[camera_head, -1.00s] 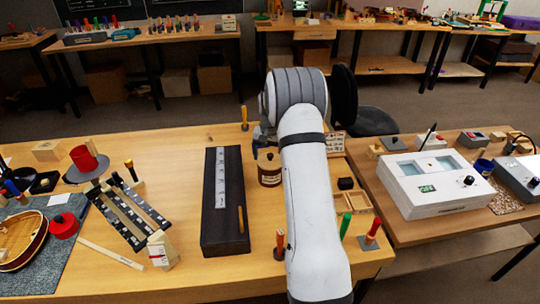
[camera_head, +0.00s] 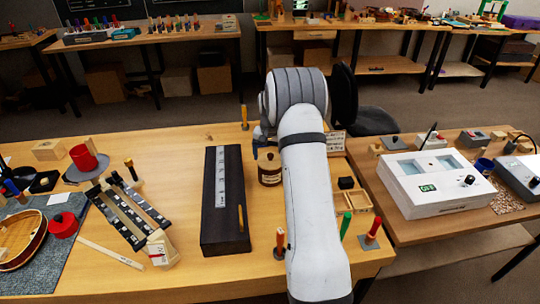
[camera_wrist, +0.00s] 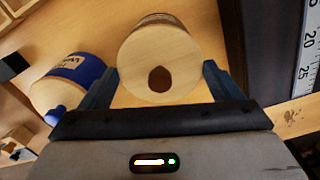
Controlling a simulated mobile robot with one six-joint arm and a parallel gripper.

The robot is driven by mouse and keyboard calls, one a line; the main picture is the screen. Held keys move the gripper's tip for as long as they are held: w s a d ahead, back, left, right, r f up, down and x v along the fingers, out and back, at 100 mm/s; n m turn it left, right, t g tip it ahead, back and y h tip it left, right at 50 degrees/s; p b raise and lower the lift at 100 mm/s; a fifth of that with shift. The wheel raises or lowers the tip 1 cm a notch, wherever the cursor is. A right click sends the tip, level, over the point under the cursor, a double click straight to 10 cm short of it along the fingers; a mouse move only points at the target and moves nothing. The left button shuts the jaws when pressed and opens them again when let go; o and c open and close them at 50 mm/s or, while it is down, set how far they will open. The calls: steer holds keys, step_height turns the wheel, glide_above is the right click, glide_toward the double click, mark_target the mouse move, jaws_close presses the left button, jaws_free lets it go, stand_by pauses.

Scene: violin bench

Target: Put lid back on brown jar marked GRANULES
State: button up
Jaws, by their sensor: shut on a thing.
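The brown jar (camera_head: 269,172) with a pale label stands upright on the bench, just left of my arm in the head view. Its label is too small to read there. In the wrist view, a round pale wooden lid (camera_wrist: 186,52) with a dark brown spot at its middle lies between the fingers of my gripper (camera_wrist: 160,72), which is shut on it. A thin brown band shows behind the lid's far edge. I cannot tell whether the lid rests on the jar or is just above it. My arm hides most of the gripper in the head view.
A long black box (camera_head: 225,215) with a scale strip lies left of the jar. A small wooden tray (camera_head: 357,201) and upright tools stand right of my arm.

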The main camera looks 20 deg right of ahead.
steer(key=o, duration=0.8)
steer(key=shift+r, duration=0.1)
steer(key=shift+r+p, duration=1.95)
steer(key=shift+r, duration=1.5)
jaws_close()
steer(key=shift+f, duration=0.3)
